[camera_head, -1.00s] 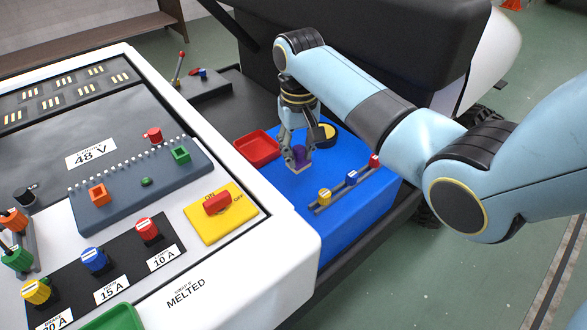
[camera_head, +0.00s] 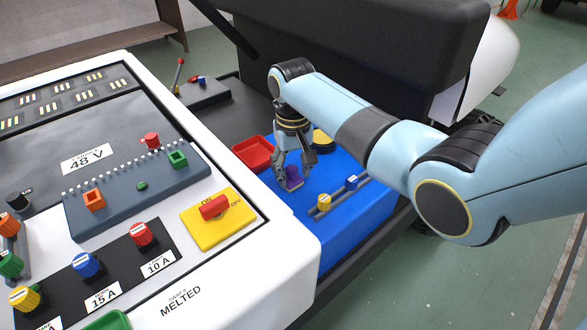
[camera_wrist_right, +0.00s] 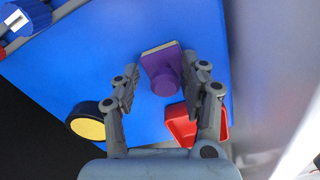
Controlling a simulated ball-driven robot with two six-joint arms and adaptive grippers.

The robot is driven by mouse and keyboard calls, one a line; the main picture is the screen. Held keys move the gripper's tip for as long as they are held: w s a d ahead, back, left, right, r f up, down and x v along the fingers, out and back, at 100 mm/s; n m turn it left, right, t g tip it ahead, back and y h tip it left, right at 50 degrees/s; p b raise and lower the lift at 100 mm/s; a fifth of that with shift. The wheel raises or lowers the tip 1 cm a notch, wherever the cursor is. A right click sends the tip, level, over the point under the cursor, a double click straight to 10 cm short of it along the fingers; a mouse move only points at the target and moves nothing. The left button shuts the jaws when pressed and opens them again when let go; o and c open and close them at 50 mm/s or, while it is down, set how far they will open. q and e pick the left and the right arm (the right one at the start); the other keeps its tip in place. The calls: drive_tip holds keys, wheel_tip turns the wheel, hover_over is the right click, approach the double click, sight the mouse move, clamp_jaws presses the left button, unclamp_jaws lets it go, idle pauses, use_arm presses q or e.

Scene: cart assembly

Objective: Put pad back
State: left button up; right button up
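The purple pad (camera_head: 292,172), a flat block with a round knob and a pale edge, is on the blue top (camera_head: 345,210) of the cart's box. My right gripper (camera_head: 294,180) points down over it. In the wrist view my right gripper (camera_wrist_right: 165,90) is open, with one finger on each side of the purple pad's knob (camera_wrist_right: 164,82) and blue showing between knob and fingers. The pad appears to rest on the blue surface, though any small gap beneath it cannot be told. My left gripper is not in view.
A red tray (camera_head: 252,154) lies left of the gripper. A round black tin with a yellow top (camera_head: 323,138) stands behind it. The white console (camera_head: 255,260) stands at the left.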

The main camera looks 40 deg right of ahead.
sight(293, 167)
wheel_tip(293, 167, up, 12)
drive_tip(key=p, duration=0.3)
drive_tip(key=shift+r, duration=0.15)
idle(0.6)
